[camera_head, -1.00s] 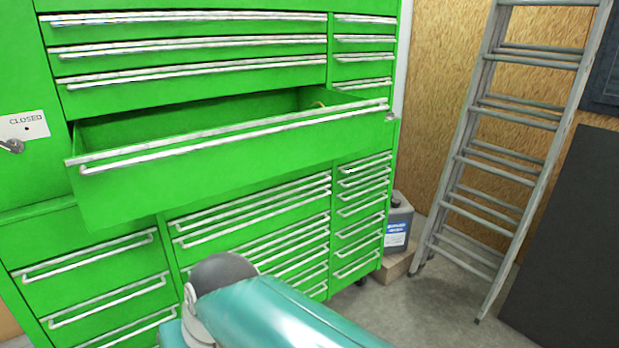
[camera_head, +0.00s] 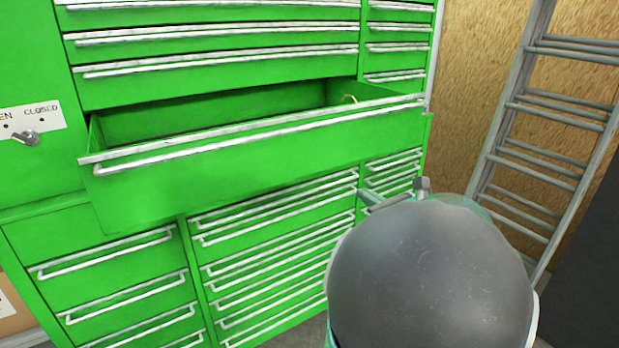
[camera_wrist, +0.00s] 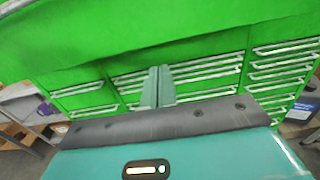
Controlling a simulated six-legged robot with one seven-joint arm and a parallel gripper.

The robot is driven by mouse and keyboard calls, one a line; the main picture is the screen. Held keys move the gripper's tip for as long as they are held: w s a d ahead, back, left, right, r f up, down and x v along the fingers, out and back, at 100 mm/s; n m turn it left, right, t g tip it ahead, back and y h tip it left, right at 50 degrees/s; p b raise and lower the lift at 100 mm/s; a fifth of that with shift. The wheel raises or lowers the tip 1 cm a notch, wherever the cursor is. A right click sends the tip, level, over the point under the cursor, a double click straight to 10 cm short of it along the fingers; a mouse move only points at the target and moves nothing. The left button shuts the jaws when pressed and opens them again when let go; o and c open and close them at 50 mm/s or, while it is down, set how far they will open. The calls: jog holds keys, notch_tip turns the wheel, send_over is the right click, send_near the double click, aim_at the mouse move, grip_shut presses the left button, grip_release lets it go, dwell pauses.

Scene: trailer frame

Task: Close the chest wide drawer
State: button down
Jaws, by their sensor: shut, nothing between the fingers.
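The green chest (camera_head: 30,220) has a wide drawer (camera_head: 250,165) pulled out, with a long silver handle (camera_head: 250,140) along the top of its front. A large green surface above the fingers looks like the wide drawer's front (camera_wrist: 150,35). I cannot tell whether the fingers touch it. In the head view my arm covers the lower right.
Shut narrow drawers with silver handles (camera_head: 275,255) lie below the open one, and more shut drawers (camera_head: 215,40) lie above. A metal ladder (camera_head: 540,150) leans near the wood wall (camera_head: 465,110) at right. A small lock plate (camera_head: 30,120) is at left.

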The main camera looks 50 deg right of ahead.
aim_at(323, 168)
jog(key=x, duration=1.3)
jog(key=shift+w, duration=0.35)
jog(key=shift+w, duration=0.2)
